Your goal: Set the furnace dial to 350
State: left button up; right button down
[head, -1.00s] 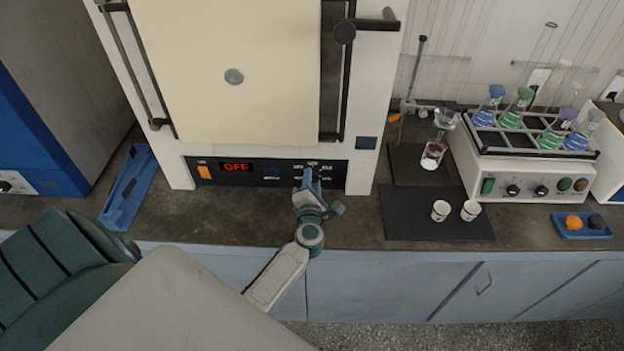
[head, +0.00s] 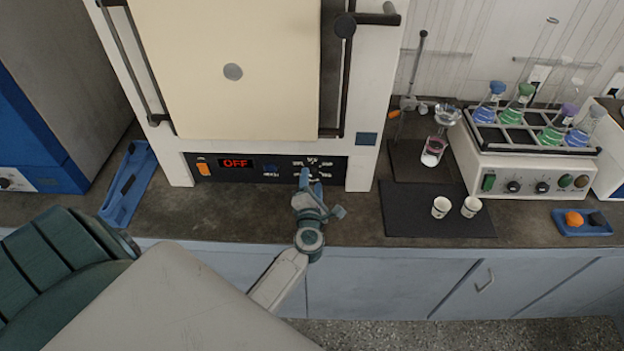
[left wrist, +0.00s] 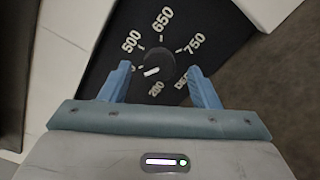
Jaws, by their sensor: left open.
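The furnace (head: 232,72) stands at the back with its front closed, and its red display (head: 236,163) reads OFF. The dial (left wrist: 154,68) is a dark round knob with a white mark, on a black panel. The labels 500, 650, 750 and 200 show around it; a label at the left is mostly hidden by a finger. The white mark slants toward the lower left. My left gripper (head: 308,182) is in front of the panel at the dial. In the left wrist view its blue fingers (left wrist: 160,78) are open, one on each side of the dial, with gaps. My right gripper is not in view.
A blue tray (head: 117,207) lies left of the furnace. To the right are a dark mat (head: 428,225) with two small cups and a shaker (head: 520,168) with flasks. A small blue tray (head: 567,229) sits far right. The counter directly in front of the furnace is mostly clear.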

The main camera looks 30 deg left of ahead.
pick_arm(q)
jog(key=b+v, duration=0.2)
jog(key=v, duration=0.6)
jog(key=shift+s+d, duration=0.25)
